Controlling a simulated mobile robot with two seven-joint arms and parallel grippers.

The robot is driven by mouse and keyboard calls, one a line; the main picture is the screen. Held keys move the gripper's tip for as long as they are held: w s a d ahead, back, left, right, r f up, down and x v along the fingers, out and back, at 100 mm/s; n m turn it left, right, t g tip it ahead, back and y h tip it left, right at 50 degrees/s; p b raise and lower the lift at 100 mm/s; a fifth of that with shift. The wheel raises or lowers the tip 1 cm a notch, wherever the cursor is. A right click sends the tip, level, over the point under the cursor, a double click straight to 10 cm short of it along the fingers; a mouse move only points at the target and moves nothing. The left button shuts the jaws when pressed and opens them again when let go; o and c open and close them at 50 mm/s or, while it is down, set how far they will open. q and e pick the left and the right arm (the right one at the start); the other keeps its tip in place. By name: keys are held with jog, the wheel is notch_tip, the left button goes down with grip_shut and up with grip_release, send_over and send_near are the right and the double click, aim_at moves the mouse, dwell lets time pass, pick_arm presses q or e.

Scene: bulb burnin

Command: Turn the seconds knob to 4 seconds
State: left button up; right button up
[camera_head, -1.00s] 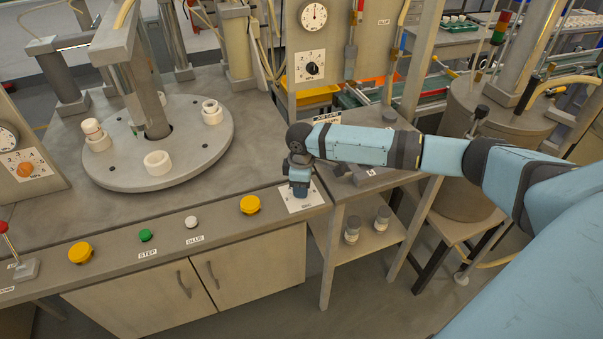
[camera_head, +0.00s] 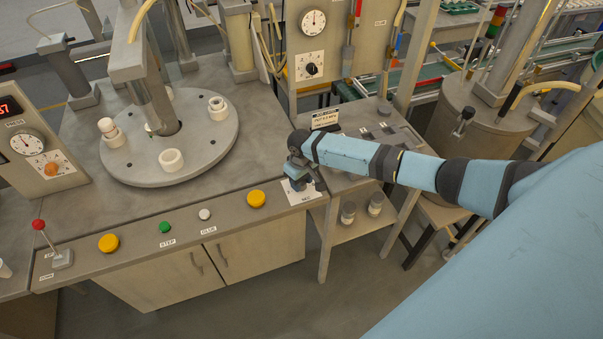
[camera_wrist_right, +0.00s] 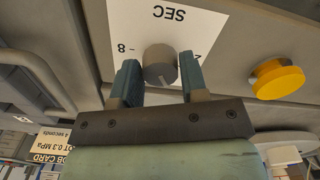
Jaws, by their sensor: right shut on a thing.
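The seconds knob (camera_wrist_right: 157,56) is a round grey knob on a white plate (camera_wrist_right: 205,25) marked SEC, with an 8 printed on the left. In the wrist view my right gripper (camera_wrist_right: 159,80) has one finger on each side of the knob and is shut on it. A dark mark shows on the knob's lower side, but I cannot read its setting. In the head view my right gripper (camera_head: 300,182) is at the white plate (camera_head: 311,196) on the bench's front right corner and hides the knob. My left gripper is not in view.
A yellow button (camera_wrist_right: 277,79) is close beside the plate. A green button (camera_head: 166,227) and a white button (camera_head: 204,214) lie farther left. A round turntable (camera_head: 125,168) with white cups stands behind. A job card (camera_head: 326,119) stands on the side table.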

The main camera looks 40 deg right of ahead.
dwell(0.3)
jog(key=o, duration=0.9)
jog(key=shift+r, duration=0.1)
notch_tip(320, 180, up, 14)
jog(key=b, duration=0.1)
jog(key=shift+f, duration=0.2)
